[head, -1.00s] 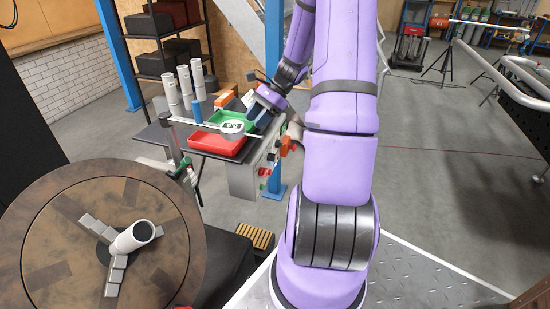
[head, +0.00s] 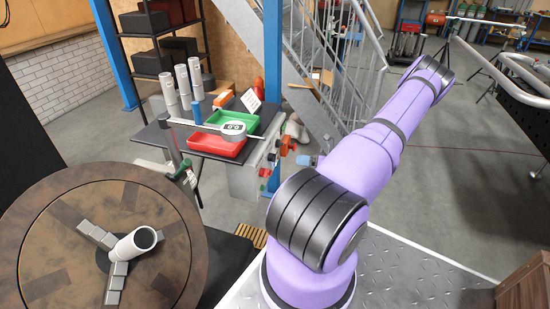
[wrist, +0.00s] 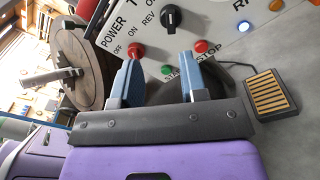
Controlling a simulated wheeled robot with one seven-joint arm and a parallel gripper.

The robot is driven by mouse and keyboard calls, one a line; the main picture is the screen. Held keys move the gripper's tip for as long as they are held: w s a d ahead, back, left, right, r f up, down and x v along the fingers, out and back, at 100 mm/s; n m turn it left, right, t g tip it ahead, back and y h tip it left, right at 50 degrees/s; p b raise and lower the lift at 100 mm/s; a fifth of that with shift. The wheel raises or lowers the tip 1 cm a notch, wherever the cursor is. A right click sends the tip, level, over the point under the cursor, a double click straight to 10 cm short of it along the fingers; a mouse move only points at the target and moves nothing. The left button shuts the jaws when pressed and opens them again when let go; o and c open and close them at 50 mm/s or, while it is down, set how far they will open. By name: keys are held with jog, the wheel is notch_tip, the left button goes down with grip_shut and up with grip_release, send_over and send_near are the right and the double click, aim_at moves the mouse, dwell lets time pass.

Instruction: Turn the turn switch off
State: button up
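In the wrist view, a pale control panel (wrist: 222,42) carries a black turn knob (wrist: 172,17) with a light line on it, beside the letters "REV". A red control (wrist: 137,50) sits near the "POWER", "OFF" and "ON" labels. My gripper (wrist: 159,58) is open, its two blue fingers apart with nothing held between them. Its tips point towards the panel, below the black knob in the picture. In the head view, a bit of my gripper (head: 307,161) shows right of the panel (head: 246,182); my arm hides the rest.
A slatted pedal (wrist: 270,94) lies on the floor. A round turntable (head: 60,235) is left of the panel. Red (head: 217,145) and green (head: 234,121) trays sit above it.

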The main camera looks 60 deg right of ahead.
aim_at(272, 158)
jog(key=w+a+f+m+h, duration=0.1)
jog(key=w+a, duration=0.1)
jog(key=w, duration=0.7)
jog(key=shift+w+a+f+t, duration=0.2)
jog(key=shift+w+f+t, duration=0.1)
jog(key=shift+t, duration=0.1)
grip_shut()
